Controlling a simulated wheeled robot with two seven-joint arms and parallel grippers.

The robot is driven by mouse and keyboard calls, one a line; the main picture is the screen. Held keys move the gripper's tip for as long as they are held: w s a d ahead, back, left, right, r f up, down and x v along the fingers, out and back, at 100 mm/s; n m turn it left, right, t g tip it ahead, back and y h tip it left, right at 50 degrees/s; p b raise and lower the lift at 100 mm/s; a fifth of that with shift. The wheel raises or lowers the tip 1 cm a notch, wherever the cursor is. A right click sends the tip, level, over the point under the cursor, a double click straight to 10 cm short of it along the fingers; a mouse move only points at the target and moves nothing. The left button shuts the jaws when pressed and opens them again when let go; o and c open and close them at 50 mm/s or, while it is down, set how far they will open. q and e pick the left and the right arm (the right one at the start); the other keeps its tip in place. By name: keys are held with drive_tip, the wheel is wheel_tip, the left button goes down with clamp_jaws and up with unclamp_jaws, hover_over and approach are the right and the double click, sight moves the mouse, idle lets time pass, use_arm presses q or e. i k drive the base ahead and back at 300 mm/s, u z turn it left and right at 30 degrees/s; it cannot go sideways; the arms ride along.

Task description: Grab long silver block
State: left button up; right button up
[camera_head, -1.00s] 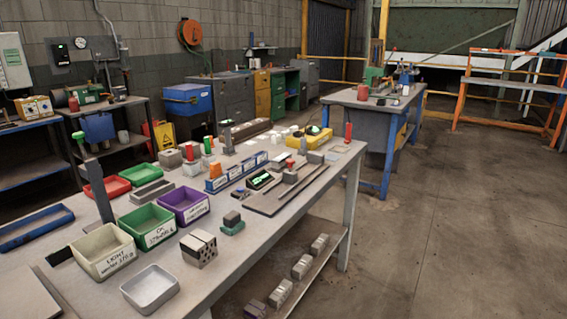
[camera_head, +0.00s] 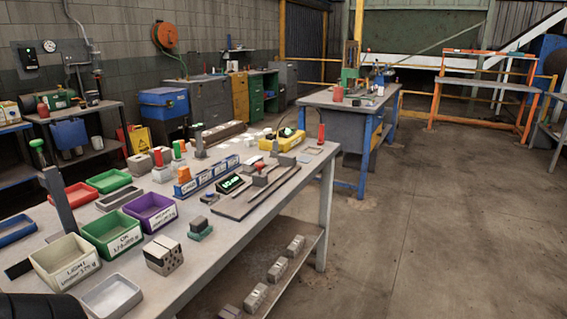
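Neither of my grippers shows in the head view. Several grey blocks are on the workbench (camera_head: 232,232), and I cannot tell for sure which is the long silver block. A long grey bar (camera_head: 222,133) lies at the bench's far back edge. A long, low grey piece (camera_head: 119,198) lies behind the green bin. A grey block with holes in its side (camera_head: 164,255) stands near the front edge. A small dark block sits on a green base (camera_head: 199,228) to its right. Nothing is seen holding any of them.
White (camera_head: 66,262), green (camera_head: 112,233) and purple (camera_head: 150,211) bins and a metal tray (camera_head: 111,297) crowd the bench's near left. Several grey blocks (camera_head: 278,269) lie on the shelf below. Open floor (camera_head: 440,230) lies to the right. A blue-legged table (camera_head: 362,110) stands behind.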

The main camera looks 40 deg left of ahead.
sight(248, 167)
drive_tip(key=i, duration=3.7)
drive_tip(key=u, duration=4.4)
